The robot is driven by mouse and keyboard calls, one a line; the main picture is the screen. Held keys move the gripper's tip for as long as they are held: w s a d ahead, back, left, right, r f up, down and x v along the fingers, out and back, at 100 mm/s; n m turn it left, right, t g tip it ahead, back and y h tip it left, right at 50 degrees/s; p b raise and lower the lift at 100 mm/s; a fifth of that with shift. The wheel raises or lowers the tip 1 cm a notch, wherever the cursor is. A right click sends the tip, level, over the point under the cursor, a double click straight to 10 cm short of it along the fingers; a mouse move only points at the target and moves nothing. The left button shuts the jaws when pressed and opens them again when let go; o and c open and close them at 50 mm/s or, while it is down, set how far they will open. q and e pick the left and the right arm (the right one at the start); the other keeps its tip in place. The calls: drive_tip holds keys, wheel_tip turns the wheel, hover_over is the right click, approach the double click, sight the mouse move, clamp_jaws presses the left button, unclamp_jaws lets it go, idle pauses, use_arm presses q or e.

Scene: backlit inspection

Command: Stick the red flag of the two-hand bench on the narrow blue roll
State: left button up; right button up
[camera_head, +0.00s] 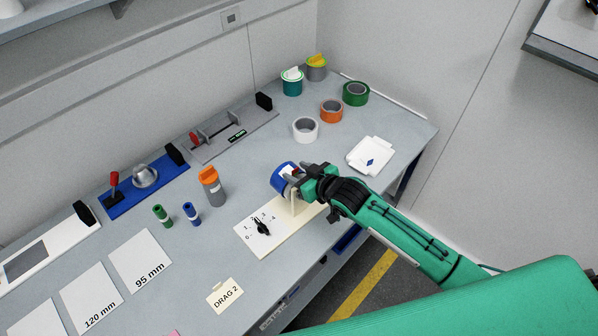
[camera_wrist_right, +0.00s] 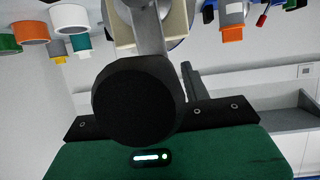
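The blue roll (camera_head: 281,181) with a pale core sits at the cream stand (camera_head: 283,239) near the middle of the bench. My right gripper (camera_head: 299,181) is right beside the roll, by the stand's upright. A small red piece (camera_head: 296,168) shows at the fingertips; it may be the red flag, but its shape is mostly hidden. The fingers overlap the roll and stand, so their opening and any contact cannot be told. In the wrist view, cream parts (camera_wrist_right: 181,22) and a thin blue edge show beyond the gripper. My left gripper is out of view.
Behind stand a white roll (camera_head: 305,129), an orange roll (camera_head: 331,111) and a green roll (camera_head: 355,93). An orange-capped bottle (camera_head: 212,188) and small green (camera_head: 162,215) and blue (camera_head: 191,213) cylinders stand left. A blue fixture (camera_head: 130,203) lies along the wall.

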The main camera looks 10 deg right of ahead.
drive_tip(key=shift+s, duration=0.1)
drive_tip(key=b+v, duration=0.3)
drive_tip(key=v, duration=1)
drive_tip(key=shift+s+d+b, duration=0.2)
drive_tip(key=shift+s+b, duration=0.1)
drive_tip(key=shift+b, duration=0.1)
